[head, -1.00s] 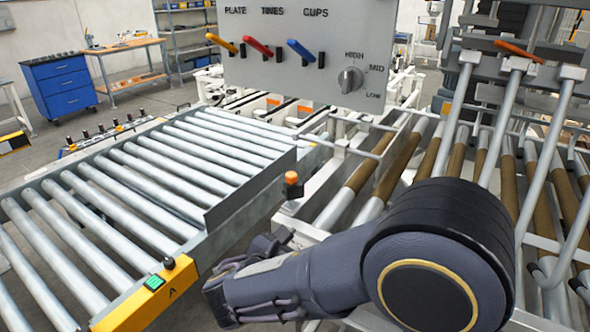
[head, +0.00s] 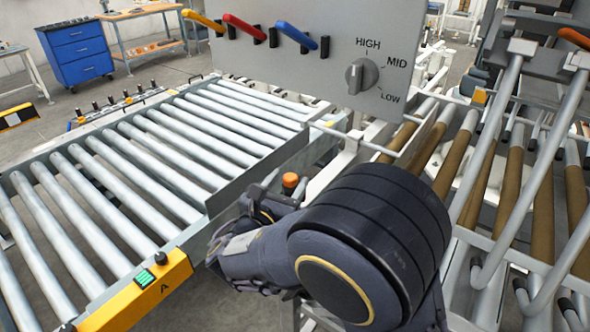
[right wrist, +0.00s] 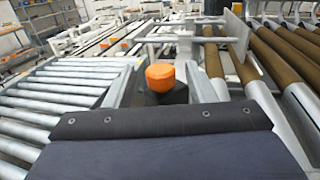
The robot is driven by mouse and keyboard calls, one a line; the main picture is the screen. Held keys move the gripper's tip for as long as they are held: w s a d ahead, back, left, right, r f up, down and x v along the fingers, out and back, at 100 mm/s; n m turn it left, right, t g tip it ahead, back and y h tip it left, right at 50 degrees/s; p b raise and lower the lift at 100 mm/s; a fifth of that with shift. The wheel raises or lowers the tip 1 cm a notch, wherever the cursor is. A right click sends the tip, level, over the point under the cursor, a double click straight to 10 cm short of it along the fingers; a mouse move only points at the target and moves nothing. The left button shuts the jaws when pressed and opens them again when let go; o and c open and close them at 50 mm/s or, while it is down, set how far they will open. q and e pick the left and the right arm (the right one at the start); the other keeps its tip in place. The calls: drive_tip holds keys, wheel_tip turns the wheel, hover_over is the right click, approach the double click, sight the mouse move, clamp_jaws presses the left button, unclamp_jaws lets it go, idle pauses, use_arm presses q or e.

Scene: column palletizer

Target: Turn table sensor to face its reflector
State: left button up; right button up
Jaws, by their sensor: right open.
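The table sensor, a dark block with an orange cap (head: 290,181), stands at the near right corner of the roller table (head: 225,192). In the right wrist view the sensor (right wrist: 160,78) is upright between my fingers. My right gripper (head: 268,203) is open beside it in the head view, its fingers partly hidden by my wrist. In the right wrist view the open right gripper (right wrist: 163,88) has one grey finger on each side of the cap. I cannot tell whether they touch it. I cannot make out which thing is its reflector. My left gripper is not in view.
A grey panel (head: 290,75) with several coloured levers and a knob (head: 361,76) hangs above. A yellow box (head: 140,294) with a green button sits on the table's near edge. Brown and steel rollers (head: 470,165) and grey rails stand close on the right.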

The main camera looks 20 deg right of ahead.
sight(293, 175)
drive_tip(key=shift+x, duration=1.9)
